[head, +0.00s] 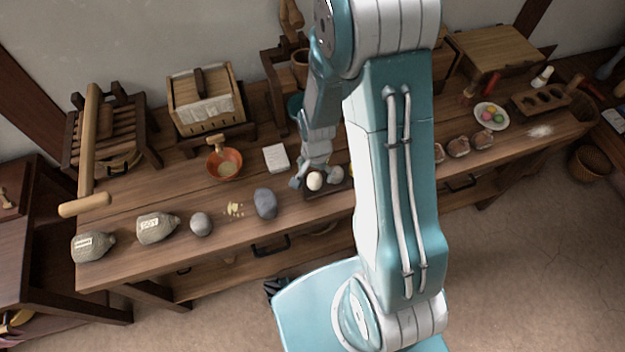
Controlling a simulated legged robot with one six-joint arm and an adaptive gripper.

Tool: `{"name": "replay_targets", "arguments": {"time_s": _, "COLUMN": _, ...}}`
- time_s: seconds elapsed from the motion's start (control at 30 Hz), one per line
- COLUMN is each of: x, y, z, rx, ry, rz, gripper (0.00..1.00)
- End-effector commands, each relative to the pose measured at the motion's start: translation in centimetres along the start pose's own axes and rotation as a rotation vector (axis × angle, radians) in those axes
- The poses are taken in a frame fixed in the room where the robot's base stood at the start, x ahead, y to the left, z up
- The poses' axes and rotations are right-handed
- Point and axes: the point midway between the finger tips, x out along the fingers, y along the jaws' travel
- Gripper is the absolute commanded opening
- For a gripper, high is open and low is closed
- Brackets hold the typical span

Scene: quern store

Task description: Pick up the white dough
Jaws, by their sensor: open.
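A white, rounded piece of dough (315,181) sits on a dark tray (318,193) near the front edge of the bench, left of my arm. A greyish-white lump (336,174) sits just to its right on the same tray. My gripper (305,180) is open, pointing down beside and behind the white dough. One finger shows to the left of the dough; the other finger is hard to make out. I cannot tell whether the gripper touches the dough. My arm hides part of the bench to the right of the tray.
A grey stone (265,203) lies left of the tray, with an orange bowl (224,163) and white paper (276,158) behind. Labelled sacks (156,228) stand at the left. A plate of coloured balls (491,116) stands at the right. Bare wood shows along the bench front.

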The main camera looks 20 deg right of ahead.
Motion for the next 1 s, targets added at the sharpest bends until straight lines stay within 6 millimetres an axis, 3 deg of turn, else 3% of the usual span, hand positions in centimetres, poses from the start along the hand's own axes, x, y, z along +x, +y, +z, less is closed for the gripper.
{"name": "replay_targets", "arguments": {"time_s": 0.33, "x": 4.3, "y": -1.1, "z": 0.5, "rx": -0.002, "ry": 0.003, "rz": 0.007, "gripper": 0.97}}
{"name": "replay_targets", "arguments": {"time_s": 0.67, "x": 5.1, "y": -0.9, "z": 0.2, "rx": 0.0, "ry": 0.003, "rz": 0.002, "gripper": 0.97}}
{"name": "replay_targets", "arguments": {"time_s": 0.77, "x": 5.0, "y": -0.8, "z": 0.1, "rx": 0.0, "ry": 0.002, "rz": 0.001, "gripper": 0.61}}
{"name": "replay_targets", "arguments": {"time_s": 0.87, "x": 5.0, "y": -0.9, "z": 0.2, "rx": 0.0, "ry": 0.003, "rz": 0.002, "gripper": 0.16}}
{"name": "replay_targets", "arguments": {"time_s": 0.9, "x": 5.1, "y": -0.9, "z": 0.3, "rx": -0.001, "ry": 0.003, "rz": 0.003, "gripper": 0.07}}
{"name": "replay_targets", "arguments": {"time_s": 1.0, "x": 5.1, "y": -1.0, "z": 0.3, "rx": -0.001, "ry": 0.003, "rz": 0.004, "gripper": 0.07}}
